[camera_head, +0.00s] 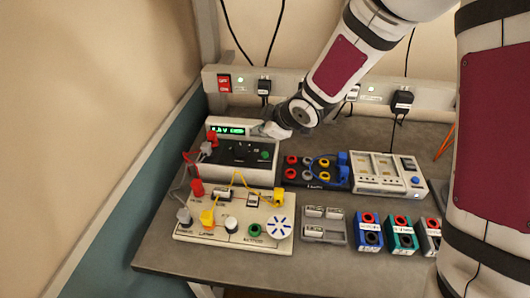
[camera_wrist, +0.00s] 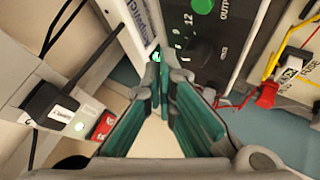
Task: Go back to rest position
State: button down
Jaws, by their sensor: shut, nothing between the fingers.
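My gripper (camera_head: 270,129) is at the top of the power supply (camera_head: 236,158), close to its right rear corner in the head view. Whether it touches the case I cannot tell. In the wrist view my gripper (camera_wrist: 160,60) has its green-padded fingers together at the tips, with nothing between them. The power supply's dark front panel (camera_wrist: 208,40) with a green knob shows just beyond the fingertips. Its display (camera_head: 226,129) is lit green in the head view. My arm comes down from the upper right.
A wall power strip (camera_head: 300,84) with plugs and cables runs behind the bench. A circuit board (camera_head: 235,218) with yellow and red leads stands in front of the supply. A terminal block (camera_head: 316,172), a white module (camera_head: 388,174) and several small coloured blocks (camera_head: 368,231) stand to the right.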

jog(key=s+d+r+m+h, duration=0.5)
jog(key=s+d+r+m, duration=0.3)
jog(key=s+d+r, duration=0.55)
jog(key=s+d+r+m+g, duration=0.1)
jog(key=s+r+m, duration=0.1)
jog(key=s, duration=0.7)
jog(key=s+d+r+m+g, duration=0.1)
jog(key=s+m, duration=0.4)
jog(key=s, duration=0.5)
jog(key=shift+d+r, duration=0.3)
jog(key=shift+r, duration=0.6)
jog(key=shift+w, duration=0.1)
